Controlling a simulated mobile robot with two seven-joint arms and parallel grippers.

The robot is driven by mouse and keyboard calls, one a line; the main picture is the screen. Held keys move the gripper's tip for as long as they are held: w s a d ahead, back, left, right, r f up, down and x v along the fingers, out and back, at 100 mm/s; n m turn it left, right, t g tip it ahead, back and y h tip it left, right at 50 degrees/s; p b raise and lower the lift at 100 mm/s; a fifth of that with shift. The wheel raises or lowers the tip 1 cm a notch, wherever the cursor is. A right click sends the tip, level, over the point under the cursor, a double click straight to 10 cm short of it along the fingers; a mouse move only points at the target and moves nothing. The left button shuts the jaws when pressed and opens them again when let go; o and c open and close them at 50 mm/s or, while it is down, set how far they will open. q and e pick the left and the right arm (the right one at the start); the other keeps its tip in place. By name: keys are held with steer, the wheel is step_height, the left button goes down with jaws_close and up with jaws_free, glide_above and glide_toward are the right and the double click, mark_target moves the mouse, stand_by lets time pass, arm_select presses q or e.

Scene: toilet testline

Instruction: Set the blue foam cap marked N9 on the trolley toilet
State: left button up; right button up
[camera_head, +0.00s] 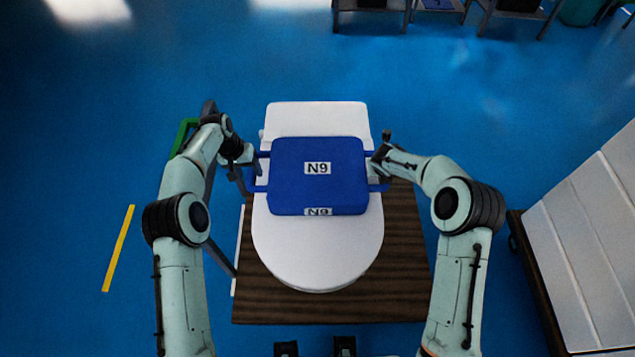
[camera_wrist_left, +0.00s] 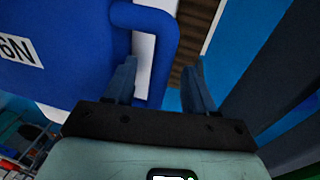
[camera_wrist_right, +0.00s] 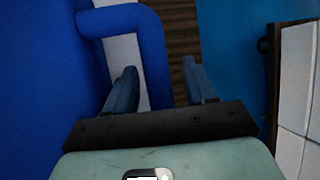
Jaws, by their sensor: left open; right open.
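The blue foam cap marked N9 (camera_head: 318,182) lies over the white toilet (camera_head: 318,255) on the trolley (camera_head: 395,290). A blue loop handle sticks out from each side of the cap. My left gripper (camera_head: 250,172) is open at the left handle (camera_wrist_left: 165,50), with its fingers on either side of the handle's outer bar in the left wrist view. My right gripper (camera_head: 378,172) is open at the right handle (camera_wrist_right: 150,50), its fingers likewise to either side of the outer bar. Whether the cap rests fully on the toilet is hard to tell.
A white-panelled block (camera_head: 590,240) stands on the floor at the right. A green frame (camera_head: 184,135) is at the left, behind my left arm. Grey stands (camera_head: 370,8) are at the far top. The blue floor around the trolley is mostly clear.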

steer(key=shift+r, duration=0.1)
arm_select(q)
step_height(320, 180, up, 10)
steer(key=a, duration=0.1)
steer(key=shift+s+a+f, duration=0.2)
steer(key=shift+s+a, duration=0.05)
steer(key=shift+a, duration=0.15)
arm_select(e)
steer(key=v, duration=1.2)
